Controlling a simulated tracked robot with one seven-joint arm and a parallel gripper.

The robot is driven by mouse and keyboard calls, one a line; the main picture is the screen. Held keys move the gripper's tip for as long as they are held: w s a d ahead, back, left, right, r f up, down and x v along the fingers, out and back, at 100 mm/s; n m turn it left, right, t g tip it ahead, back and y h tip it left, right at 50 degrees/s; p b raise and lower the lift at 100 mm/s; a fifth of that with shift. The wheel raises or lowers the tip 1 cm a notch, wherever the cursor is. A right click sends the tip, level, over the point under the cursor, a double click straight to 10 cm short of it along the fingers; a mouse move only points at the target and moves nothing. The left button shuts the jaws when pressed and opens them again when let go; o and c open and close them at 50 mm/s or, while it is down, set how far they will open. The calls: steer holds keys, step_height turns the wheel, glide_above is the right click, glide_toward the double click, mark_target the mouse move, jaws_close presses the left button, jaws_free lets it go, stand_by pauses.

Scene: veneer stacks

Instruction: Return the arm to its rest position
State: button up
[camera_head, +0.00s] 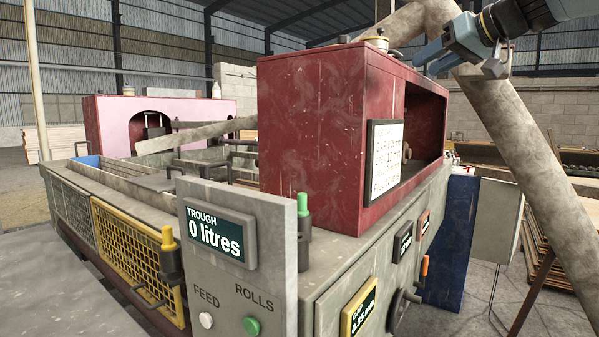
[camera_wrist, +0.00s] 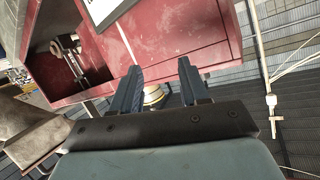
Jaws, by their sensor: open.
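My gripper (camera_head: 425,62) is at the upper right of the head view, just above the top right edge of the red machine housing (camera_head: 312,130). Its blue-grey fingers also show in the wrist view (camera_wrist: 158,75), spread apart with nothing held between them. A small pale pot with a yellowish band (camera_head: 376,42) stands on top of the housing. In the wrist view the pot (camera_wrist: 154,97) shows beyond the gap between the fingers, partly hidden by my gripper. My arm comes in from the top right corner.
A control panel (camera_head: 236,270) reading "TROUGH 0 litres" stands in front, with a green-topped post (camera_head: 303,210) beside it. A yellow mesh guard (camera_head: 130,250) is at the left. A thick pale diagonal pipe (camera_head: 545,190) crosses the right side. A dark blue block (camera_head: 450,245) stands behind the machine.

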steer(key=s+a+f+m+g+h, duration=0.1)
steer(key=s+f, duration=0.5)
steer(key=f, duration=0.6)
steer(key=s+a+f+m+g+h, duration=0.1)
steer(key=s+f+g+h, duration=0.2)
steer(key=s+f, duration=0.4)
steer(key=s+a+f+m+g+h, duration=0.1)
steer(key=s+f, duration=0.6)
steer(key=f, duration=1)
steer(key=shift+s+a+f+g+h, duration=0.3)
steer(key=shift+g+h, duration=0.4)
steer(key=shift+h, duration=0.4)
steer(key=shift+r, duration=0.1)
